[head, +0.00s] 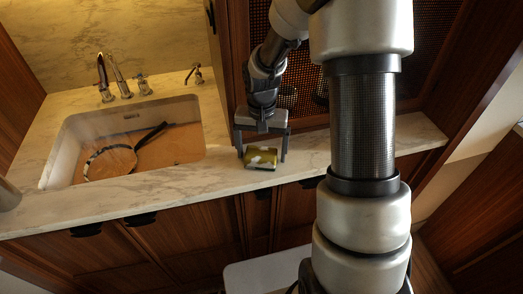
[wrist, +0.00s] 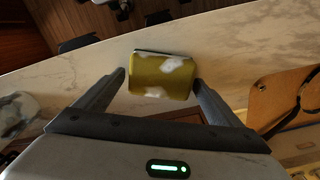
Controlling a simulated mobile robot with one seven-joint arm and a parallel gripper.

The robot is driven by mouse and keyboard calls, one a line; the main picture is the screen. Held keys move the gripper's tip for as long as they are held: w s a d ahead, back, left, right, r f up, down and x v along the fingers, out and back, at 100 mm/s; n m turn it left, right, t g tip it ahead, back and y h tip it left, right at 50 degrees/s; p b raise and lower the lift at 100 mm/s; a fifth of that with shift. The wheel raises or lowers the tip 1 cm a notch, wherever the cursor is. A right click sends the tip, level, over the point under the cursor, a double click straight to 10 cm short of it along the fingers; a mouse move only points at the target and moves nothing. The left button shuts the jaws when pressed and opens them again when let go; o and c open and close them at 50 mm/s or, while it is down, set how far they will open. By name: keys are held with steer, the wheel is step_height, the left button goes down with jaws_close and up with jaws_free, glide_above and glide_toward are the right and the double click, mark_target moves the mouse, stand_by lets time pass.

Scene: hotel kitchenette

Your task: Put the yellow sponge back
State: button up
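The yellow sponge (head: 261,158), with whitish patches, lies on the marble countertop (head: 317,152) to the right of the sink, near the front edge. My gripper (head: 263,157) points down over it with its fingers apart. In the wrist view the sponge (wrist: 160,76) sits between and slightly beyond the fingertips (wrist: 160,78). The right fingertip looks close to its side, and a small gap shows at the left one. I cannot tell whether either finger touches it. The place where the sponge belongs is not evident.
The white sink (head: 62,150) holds a round pan (head: 110,162) with a dark handle. Taps (head: 118,80) stand behind it. A dark cabinet with a mesh front (head: 420,60) rises behind the counter. A grey-white object (wrist: 16,112) shows at the wrist view's left edge.

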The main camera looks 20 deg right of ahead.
mark_target(262, 150)
step_height(262, 150, up, 13)
steer(key=p, duration=0.1)
steer(key=s+r+n+t, duration=0.2)
steer(key=s+r, duration=0.4)
steer(key=s, duration=0.3)
steer(key=s+r+n+t, duration=0.2)
steer(key=s+r+t, duration=0.1)
steer(key=s+r, duration=0.4)
steer(key=s, duration=0.3)
steer(key=shift+s+a+n+t, duration=0.15)
steer(key=shift+a+n+t, duration=0.15)
steer(key=shift+t, duration=0.1)
steer(key=shift+r+g+p, duration=0.5)
steer(key=shift+r+p, duration=0.05)
steer(key=shift+p, duration=1)
